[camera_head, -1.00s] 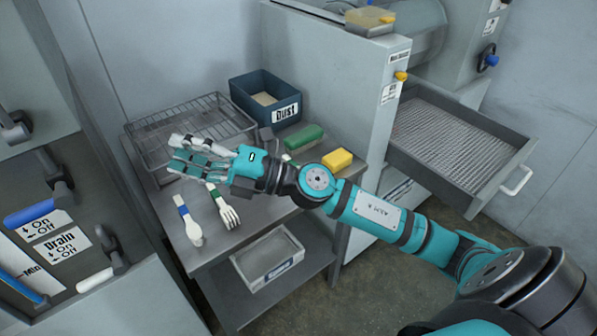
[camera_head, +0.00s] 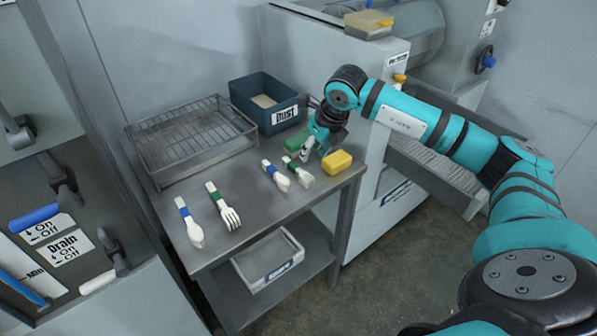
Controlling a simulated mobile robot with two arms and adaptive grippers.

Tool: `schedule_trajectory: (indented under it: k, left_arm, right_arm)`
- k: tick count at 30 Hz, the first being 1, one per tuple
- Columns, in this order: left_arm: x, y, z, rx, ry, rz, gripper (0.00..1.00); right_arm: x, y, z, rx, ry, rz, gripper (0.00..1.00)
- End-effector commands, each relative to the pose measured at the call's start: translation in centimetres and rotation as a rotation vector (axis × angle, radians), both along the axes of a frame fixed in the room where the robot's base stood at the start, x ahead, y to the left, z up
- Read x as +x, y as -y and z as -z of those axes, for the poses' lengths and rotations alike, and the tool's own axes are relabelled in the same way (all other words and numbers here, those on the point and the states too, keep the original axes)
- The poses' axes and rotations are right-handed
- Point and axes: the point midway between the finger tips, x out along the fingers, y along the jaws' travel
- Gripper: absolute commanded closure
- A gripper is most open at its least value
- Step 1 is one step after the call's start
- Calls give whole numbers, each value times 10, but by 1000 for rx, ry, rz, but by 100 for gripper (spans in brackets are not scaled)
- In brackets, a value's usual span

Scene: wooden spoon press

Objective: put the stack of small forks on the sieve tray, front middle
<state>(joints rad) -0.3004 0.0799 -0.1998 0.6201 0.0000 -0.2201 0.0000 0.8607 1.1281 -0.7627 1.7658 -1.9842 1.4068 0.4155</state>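The small forks (camera_head: 302,179) have white heads and a green band and lie near the right side of the steel table. From here I cannot tell how many are stacked. My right gripper (camera_head: 310,152) points down just behind them, close to their handle end. Its fingers are small and partly hidden by its own body, so their opening is unclear. A mesh-floored drawer (camera_head: 431,164), which looks like the sieve tray, stands out from the machine at right, largely covered by my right arm. My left gripper is out of view.
Small blue-banded spoons (camera_head: 281,182) lie left of the forks. A larger spoon (camera_head: 194,236) and fork (camera_head: 231,217) lie farther left. A yellow sponge (camera_head: 337,162), a green block (camera_head: 297,142), the dust bin (camera_head: 250,95) and a wire rack tray (camera_head: 165,180) surround them.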

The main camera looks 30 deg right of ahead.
Motion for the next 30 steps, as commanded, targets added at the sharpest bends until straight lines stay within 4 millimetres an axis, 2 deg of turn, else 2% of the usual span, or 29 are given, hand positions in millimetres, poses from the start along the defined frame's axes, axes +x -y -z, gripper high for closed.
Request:
schedule_trajectory:
  k: [3,7,14,20,24,30]
  left_arm:
    - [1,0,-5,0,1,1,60]
    - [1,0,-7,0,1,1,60]
    - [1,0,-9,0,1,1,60]
    - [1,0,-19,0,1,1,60]
    - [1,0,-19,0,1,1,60]
    - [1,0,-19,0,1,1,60]
  right_arm:
    - [10,-2,23,2,-4,-1,64]
    - [18,-2,42,2,-1,-1,64]
    - [25,-3,56,2,1,-2,64]
    - [44,-7,77,4,-1,-2,64]
    - [50,-7,93,2,0,-2,64]
    - [51,-7,97,2,1,-2,64]
